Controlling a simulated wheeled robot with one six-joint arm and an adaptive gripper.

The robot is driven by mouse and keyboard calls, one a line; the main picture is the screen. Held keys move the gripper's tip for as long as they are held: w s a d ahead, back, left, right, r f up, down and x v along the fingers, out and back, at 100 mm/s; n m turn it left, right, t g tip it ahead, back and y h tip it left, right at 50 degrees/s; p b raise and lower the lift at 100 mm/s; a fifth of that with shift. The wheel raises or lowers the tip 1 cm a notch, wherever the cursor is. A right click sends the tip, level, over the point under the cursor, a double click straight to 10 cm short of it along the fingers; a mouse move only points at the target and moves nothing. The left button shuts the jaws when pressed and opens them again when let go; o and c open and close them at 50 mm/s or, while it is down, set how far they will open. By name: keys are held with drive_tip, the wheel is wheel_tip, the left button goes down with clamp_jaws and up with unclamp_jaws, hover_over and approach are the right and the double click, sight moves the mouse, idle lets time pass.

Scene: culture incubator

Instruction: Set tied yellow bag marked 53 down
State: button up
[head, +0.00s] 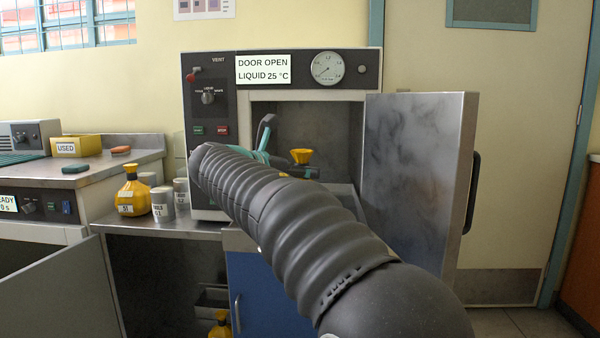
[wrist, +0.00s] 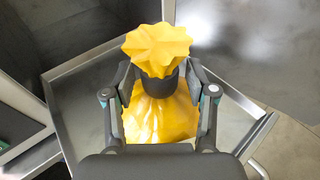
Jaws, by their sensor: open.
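A tied yellow bag (wrist: 160,115) stands upright on a metal tray (wrist: 75,100) in the wrist view, with a dark band round its neck and a flared top. My gripper (wrist: 160,78) is open, one finger on each side of the neck; I cannot tell whether either finger touches it. In the head view the yellow top (head: 301,156) shows in the open chamber (head: 315,125), beyond my arm. The bag's number is not visible, and my arm hides its lower part.
The steel chamber door (head: 415,180) stands open on the right. Another yellow bag (head: 133,192) and several grey tins (head: 163,204) stand on the left ledge. One more yellow bag (head: 220,325) is low in the cabinet. A "USED" box (head: 76,146) sits on the left counter.

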drive_tip(key=p+v, duration=0.1)
drive_tip(key=v, duration=1.1)
drive_tip(key=shift+d+f, duration=0.1)
drive_tip(key=d+f+m+g, duration=0.1)
drive_tip(key=d, duration=0.3)
drive_tip(key=s+d+f+m+y, duration=0.1)
drive_tip(key=d+f, duration=0.1)
drive_tip(key=d, duration=0.1)
drive_tip(key=s+d+f+m+g, duration=0.1)
drive_tip(key=d+m, duration=0.1)
drive_tip(key=d, duration=0.2)
drive_tip(key=shift+d+f+g+y, duration=0.2)
drive_tip(key=shift+d+g+y, duration=0.1)
drive_tip(key=s+d+f+m+g+y, duration=0.2)
drive_tip(key=s+d+f+m, duration=0.45)
drive_tip(key=d, duration=0.25)
drive_tip(key=s+d+f+m+y, duration=0.3)
drive_tip(key=s+f+m, duration=0.5)
drive_tip(key=s+f, duration=0.1)
drive_tip(key=s+d+f+m+g+y, duration=0.1)
drive_tip(key=s+d+f+m+y, duration=0.2)
drive_tip(key=s+f+m, duration=0.6)
drive_tip(key=shift+s+g+y, duration=0.3)
drive_tip(key=shift+s, duration=0.85)
drive_tip(key=shift+d+f, duration=0.1)
